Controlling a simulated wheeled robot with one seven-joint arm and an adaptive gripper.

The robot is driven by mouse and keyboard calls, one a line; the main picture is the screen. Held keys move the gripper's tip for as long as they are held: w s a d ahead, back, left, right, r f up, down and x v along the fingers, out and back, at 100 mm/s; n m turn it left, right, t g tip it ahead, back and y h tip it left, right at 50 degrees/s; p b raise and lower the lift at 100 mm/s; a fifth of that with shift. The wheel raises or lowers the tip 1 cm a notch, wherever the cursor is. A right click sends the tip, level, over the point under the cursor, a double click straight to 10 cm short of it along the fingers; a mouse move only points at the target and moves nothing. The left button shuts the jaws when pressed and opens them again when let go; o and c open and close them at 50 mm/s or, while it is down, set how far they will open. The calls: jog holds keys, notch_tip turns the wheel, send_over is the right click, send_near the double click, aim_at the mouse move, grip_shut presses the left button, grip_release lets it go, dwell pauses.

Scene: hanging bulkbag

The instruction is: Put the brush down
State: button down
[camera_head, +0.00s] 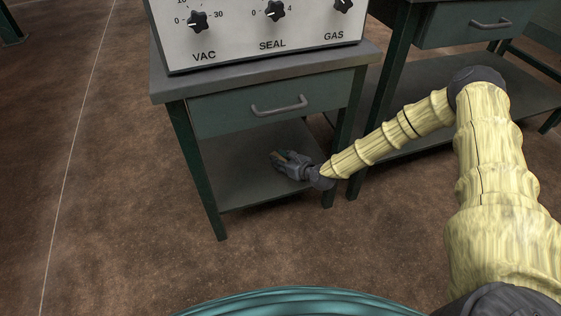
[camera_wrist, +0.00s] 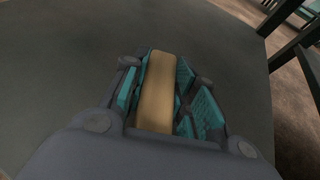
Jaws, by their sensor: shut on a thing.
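My gripper (camera_head: 279,158) is at the lower shelf (camera_head: 232,178) of a green workbench, under its drawer. In the wrist view my gripper (camera_wrist: 160,75) is shut on a tan, block-like piece, the brush (camera_wrist: 158,92), held lengthwise between its teal-padded fingers. Only this tan part of the brush shows; no bristles are visible. The grey shelf surface (camera_wrist: 60,80) lies behind and around the fingers. I cannot tell whether the brush touches the shelf or is just above it. In the head view the brush shows only as a small brownish patch at the fingertips.
A control box (camera_head: 262,32) with VAC, SEAL and GAS knobs stands on the bench top. A drawer with a handle (camera_head: 279,107) is above my gripper. The bench leg (camera_head: 338,135) stands close to my arm. A second bench (camera_head: 440,115) is at right. The shelf's left part is bare.

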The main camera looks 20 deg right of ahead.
dwell(0.3)
jog(key=c, duration=1.1)
grip_release()
jog(key=shift+r, duration=0.1)
jog(key=shift+r, duration=0.1)
jog(key=p+v, duration=0.3)
jog(key=v, duration=0.9)
jog(key=shift+p, duration=0.3)
